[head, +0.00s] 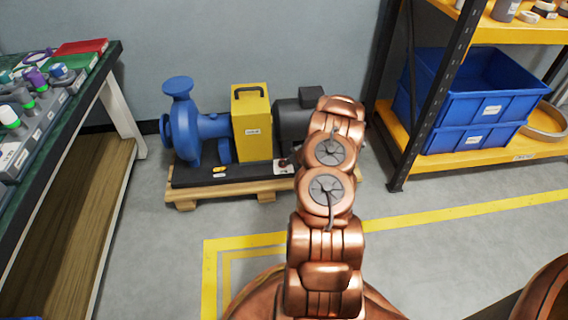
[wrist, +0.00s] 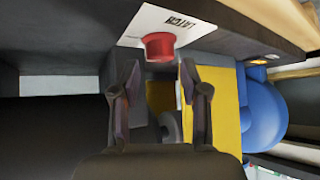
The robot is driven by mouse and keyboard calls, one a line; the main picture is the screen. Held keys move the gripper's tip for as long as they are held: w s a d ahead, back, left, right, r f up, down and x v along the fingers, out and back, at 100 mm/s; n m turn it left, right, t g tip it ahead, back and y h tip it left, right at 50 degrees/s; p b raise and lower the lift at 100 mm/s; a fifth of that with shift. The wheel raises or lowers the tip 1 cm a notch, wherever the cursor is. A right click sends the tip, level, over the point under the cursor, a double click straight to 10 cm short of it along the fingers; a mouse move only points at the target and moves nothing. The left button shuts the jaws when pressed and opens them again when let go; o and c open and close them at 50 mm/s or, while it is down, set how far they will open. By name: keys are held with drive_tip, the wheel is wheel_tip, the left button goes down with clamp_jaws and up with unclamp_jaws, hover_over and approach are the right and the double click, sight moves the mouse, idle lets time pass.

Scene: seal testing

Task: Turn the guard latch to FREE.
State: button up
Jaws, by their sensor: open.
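The guard latch is a red knob (wrist: 160,46) on a white plate (wrist: 183,22) with upside-down LATCH lettering, in the upper middle of the wrist view. In the head view the plate (head: 282,169) is small, at the pump base's front right, partly beside my arm. My gripper (wrist: 161,76) is open and empty in the wrist view. Its two fingertips lie either side of and just below the knob in the picture; contact is not visible. The yellow guard (head: 252,122) stands between the blue pump (head: 188,125) and the dark motor (head: 293,115). My arm hides the gripper in the head view. The knob's setting cannot be read.
The pump unit sits on a dark base over a wooden pallet (head: 185,200). A green-topped bench (head: 98,65) is at left. A shelf with blue bins (head: 465,95) is at right; its dark post (head: 412,110) stands near my arm. Floor in front is clear.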

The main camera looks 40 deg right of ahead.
drive_tip(key=shift+b+x, duration=0.4)
drive_tip(key=shift+x, duration=1.25)
clamp_jaws()
drive_tip(key=shift+w+a+r+m+h+p, duration=0.1)
drive_tip(key=shift+r+m+h+p, duration=0.05)
drive_tip(key=shift+m+h+p, duration=0.3)
drive_tip(key=shift+m+h, duration=0.35)
drive_tip(key=shift+m, duration=0.3)
